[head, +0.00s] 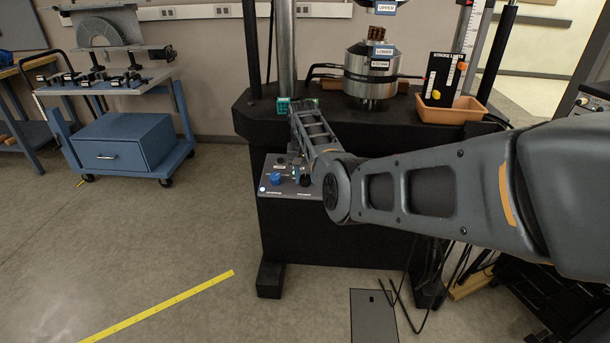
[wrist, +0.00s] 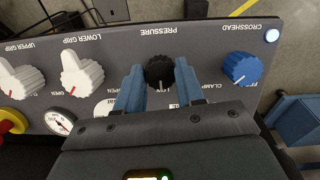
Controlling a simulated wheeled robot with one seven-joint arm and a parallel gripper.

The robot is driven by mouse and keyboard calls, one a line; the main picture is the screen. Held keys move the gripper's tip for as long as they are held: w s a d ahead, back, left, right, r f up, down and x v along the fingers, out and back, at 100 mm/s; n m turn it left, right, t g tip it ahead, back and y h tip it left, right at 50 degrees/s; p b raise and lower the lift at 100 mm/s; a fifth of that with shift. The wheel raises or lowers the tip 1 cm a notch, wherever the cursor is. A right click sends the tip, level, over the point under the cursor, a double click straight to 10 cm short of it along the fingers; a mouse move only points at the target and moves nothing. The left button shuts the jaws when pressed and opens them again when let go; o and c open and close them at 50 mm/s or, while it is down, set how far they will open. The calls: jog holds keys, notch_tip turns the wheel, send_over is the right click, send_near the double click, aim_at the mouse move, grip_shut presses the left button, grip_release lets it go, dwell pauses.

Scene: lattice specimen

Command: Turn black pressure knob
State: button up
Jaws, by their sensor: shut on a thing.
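The black pressure knob (wrist: 159,72) sits on the grey control panel (wrist: 205,38), beside the printed word PRESSURE. My gripper (wrist: 159,80) has its two blue fingers on either side of this knob and is shut on it. The knob's pointer mark faces toward the gripper body in the wrist view. In the head view the control panel (head: 288,190) is on the front of the black machine, and my forearm and wrist partly cover it.
A blue crosshead knob (wrist: 242,68) is right of the gripper. Two white grip knobs (wrist: 82,73), a gauge (wrist: 59,121) and a red-and-yellow button (wrist: 12,121) are left. A blue cart (head: 124,149) stands left of the machine; the floor (head: 200,240) before it is clear.

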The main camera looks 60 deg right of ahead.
aim_at(304, 179)
jog(key=o, duration=1)
jog(key=shift+o, duration=0.2)
jog(key=shift+a+r, duration=0.15)
jog(key=shift+r, duration=1.8)
jog(key=shift+a+r, duration=0.1)
jog(key=shift+r, duration=1.85)
